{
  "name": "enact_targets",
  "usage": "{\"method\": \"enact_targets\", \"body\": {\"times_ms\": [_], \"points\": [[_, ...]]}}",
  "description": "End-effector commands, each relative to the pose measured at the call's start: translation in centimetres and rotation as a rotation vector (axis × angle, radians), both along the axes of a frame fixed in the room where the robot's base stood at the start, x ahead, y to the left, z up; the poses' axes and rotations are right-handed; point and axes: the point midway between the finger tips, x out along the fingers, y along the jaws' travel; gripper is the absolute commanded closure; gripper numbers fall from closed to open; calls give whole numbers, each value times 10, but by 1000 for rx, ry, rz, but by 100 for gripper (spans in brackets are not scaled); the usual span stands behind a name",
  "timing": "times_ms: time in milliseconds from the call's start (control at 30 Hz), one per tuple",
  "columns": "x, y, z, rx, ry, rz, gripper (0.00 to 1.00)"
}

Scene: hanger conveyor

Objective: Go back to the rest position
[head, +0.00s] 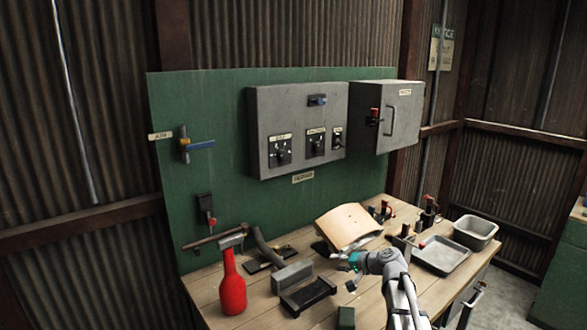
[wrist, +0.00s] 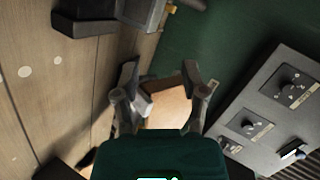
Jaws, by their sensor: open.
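My gripper (head: 345,262) is above the wooden workbench (head: 235,262), near its middle, in front of the tan slanted box (head: 347,226). In the wrist view my gripper (wrist: 160,82) has its two fingers spread apart. The tan surface (wrist: 168,106) shows between and beyond the fingers, and nothing is visibly held. Whether the gripper touches the box cannot be told.
A red bottle (head: 232,285), dark blocks (head: 308,293), a grey tray (head: 441,254) and a metal bin (head: 475,232) stand on the bench. A grey control box (head: 296,110) and a cabinet (head: 405,105) hang on the green board (head: 215,110) behind.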

Motion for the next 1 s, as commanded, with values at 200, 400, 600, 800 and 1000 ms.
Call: {"method": "enact_targets", "body": {"times_ms": [200,400,600,800,1000], "points": [[-69,22,6,-244,115,135,44],[-128,24,8,-471,234,236,44],[-187,10,20,-699,361,309,44],[-232,-10,35,-888,472,346,44],[-252,-25,42,-976,532,347,44]]}}
